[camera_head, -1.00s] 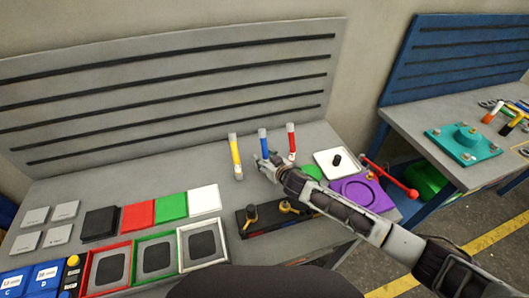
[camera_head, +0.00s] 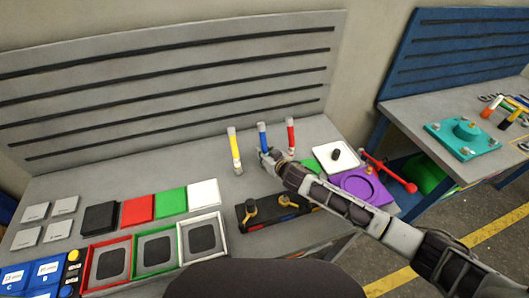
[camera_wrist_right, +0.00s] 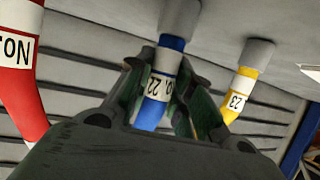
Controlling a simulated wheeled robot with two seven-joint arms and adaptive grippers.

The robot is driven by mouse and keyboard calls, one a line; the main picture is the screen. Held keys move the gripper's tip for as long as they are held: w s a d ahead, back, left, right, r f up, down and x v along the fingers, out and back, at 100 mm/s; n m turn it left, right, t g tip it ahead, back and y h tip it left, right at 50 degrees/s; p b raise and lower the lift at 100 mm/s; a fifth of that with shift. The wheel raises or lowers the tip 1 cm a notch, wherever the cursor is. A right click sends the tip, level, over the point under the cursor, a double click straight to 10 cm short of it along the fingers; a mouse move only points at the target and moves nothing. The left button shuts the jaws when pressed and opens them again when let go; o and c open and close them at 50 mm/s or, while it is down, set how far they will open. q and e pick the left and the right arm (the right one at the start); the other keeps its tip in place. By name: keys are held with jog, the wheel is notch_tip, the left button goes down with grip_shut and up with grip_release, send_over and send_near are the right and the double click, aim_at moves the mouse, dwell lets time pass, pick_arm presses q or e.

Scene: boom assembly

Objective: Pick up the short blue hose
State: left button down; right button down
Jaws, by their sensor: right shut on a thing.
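The short blue hose (camera_head: 262,136) stands upright on the grey bench between a yellow hose (camera_head: 234,150) and a red hose (camera_head: 290,134). My right gripper (camera_head: 268,155) is at its lower part in the head view. In the right wrist view the blue hose (camera_wrist_right: 168,70), with a white label reading 22, sits between the two fingers of my right gripper (camera_wrist_right: 160,92), which are shut on it. The red hose (camera_wrist_right: 18,75) and the yellow hose (camera_wrist_right: 237,95) show on either side, apart from the fingers. My left gripper is out of view.
A white tray (camera_head: 336,156), a purple plate (camera_head: 366,186) and a red handle (camera_head: 390,172) lie right of the gripper. A black block with gold fittings (camera_head: 243,224) lies in front. Coloured squares (camera_head: 138,210) lie left.

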aim_at(262, 133)
notch_tip(262, 133, up, 10)
jog(key=shift+f, duration=0.1)
dwell(0.4)
dwell(0.5)
